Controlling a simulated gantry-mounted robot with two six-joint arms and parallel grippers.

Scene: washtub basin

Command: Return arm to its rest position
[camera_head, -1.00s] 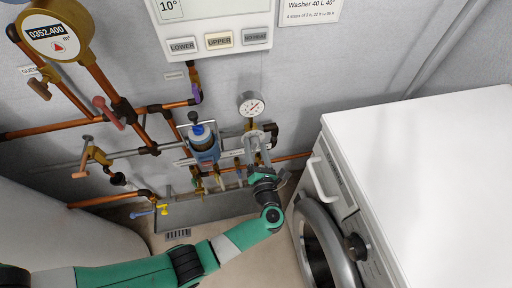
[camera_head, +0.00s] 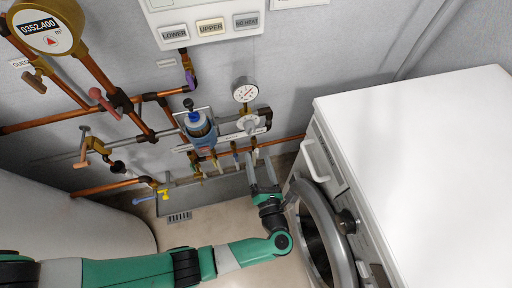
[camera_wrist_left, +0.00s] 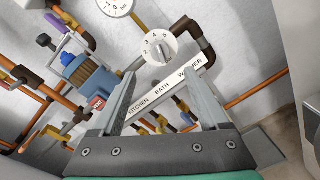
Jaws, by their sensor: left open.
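My left arm, green with black joints, comes in from the lower left in the head view. Its left gripper (camera_head: 262,172) is in front of the pipework, beside the washing machine. In the left wrist view its two grey fingers (camera_wrist_left: 160,100) stand wide apart with nothing between them. Beyond them are a white label strip (camera_wrist_left: 165,92) reading KITCHEN, BATH, WASHER and a round numbered dial (camera_wrist_left: 159,47). The fingers appear apart from these. My right gripper is not in view.
The white washing machine (camera_head: 420,160) with its round door (camera_head: 322,235) stands close on the right. Copper pipes, a blue filter (camera_head: 198,128) and a pressure gauge (camera_head: 245,89) are on the wall. A grey basin (camera_head: 215,190) sits below. Floor is bare near the drain grate (camera_head: 179,217).

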